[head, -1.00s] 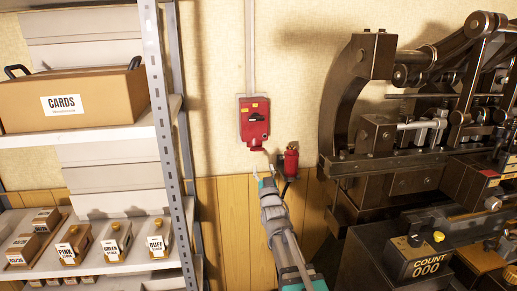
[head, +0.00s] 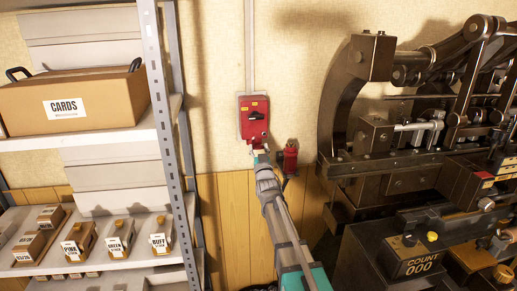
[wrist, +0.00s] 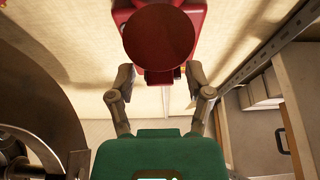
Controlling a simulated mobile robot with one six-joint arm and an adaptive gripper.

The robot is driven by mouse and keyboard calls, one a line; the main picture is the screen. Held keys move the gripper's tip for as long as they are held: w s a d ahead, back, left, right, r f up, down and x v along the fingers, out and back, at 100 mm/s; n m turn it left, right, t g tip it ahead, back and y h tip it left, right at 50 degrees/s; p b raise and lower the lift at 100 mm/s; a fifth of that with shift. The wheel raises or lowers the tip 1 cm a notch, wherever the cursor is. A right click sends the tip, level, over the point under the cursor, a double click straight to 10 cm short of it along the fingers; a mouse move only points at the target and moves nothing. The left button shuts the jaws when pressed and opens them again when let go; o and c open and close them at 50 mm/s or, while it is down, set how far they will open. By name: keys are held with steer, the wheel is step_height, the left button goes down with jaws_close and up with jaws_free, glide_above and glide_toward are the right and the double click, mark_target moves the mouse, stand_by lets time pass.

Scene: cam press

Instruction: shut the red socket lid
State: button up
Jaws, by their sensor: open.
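The red socket box (head: 253,118) is fixed to the wall, with a black handle on its front. In the wrist view, a round dark red lid (wrist: 158,35) faces the camera, in front of the red socket body (wrist: 190,20). Whether the lid is open or shut I cannot tell. My gripper (head: 259,151) is just below the box, hiding its lower end. In the wrist view my gripper (wrist: 160,76) is open and empty, its fingers apart on either side below the lid; contact is not clear.
A red plug (head: 290,155) hangs on the wall just right of my gripper. A metal shelf (head: 160,100) with boxes stands on the left. A large dark press (head: 345,110) stands on the right. The wall between is mostly clear.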

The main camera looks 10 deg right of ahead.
jaws_close()
steer(key=shift+d+f+t+b, duration=0.2)
steer(key=shift+d+t+b, duration=0.1)
steer(key=shift+b, duration=0.25)
